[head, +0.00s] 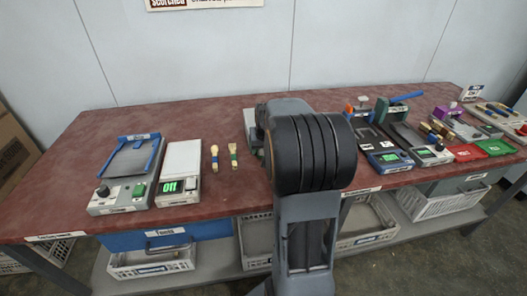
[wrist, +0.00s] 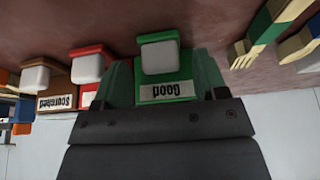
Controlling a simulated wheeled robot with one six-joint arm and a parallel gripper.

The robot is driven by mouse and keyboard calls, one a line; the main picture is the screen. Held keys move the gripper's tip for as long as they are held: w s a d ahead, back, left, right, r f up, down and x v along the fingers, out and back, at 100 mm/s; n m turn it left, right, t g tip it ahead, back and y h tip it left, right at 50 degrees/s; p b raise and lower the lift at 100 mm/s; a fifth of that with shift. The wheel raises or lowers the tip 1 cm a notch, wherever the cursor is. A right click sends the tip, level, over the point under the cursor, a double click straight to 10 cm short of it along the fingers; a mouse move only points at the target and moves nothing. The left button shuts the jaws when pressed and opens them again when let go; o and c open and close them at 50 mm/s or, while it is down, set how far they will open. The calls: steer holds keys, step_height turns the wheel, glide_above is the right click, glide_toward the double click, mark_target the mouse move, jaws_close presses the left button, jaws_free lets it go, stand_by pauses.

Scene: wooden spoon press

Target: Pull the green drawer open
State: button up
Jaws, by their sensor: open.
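A drawer front that looks dull grey-green (head: 452,184) sits under the right part of the table in the head view, with a handle; it appears shut. In the wrist view, my gripper (wrist: 163,85) is open, its jaws out to either side of a green block (wrist: 165,92) labelled "Good" with a pale pad on it. I cannot tell whether the jaws touch the block. In the head view my arm hides the gripper. The drawer front is not seen in the wrist view, and the gripper is well left of it.
A blue drawer (head: 165,236) with a handle is under the left of the red-brown table (head: 110,125). Red and brown blocks (wrist: 60,85) are beside the green one. Crates (head: 440,204) fill the lower shelf.

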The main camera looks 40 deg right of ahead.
steer(key=shift+x, duration=0.9)
steer(key=shift+c, duration=0.2)
steer(key=shift+s, duration=0.1)
jaws_close()
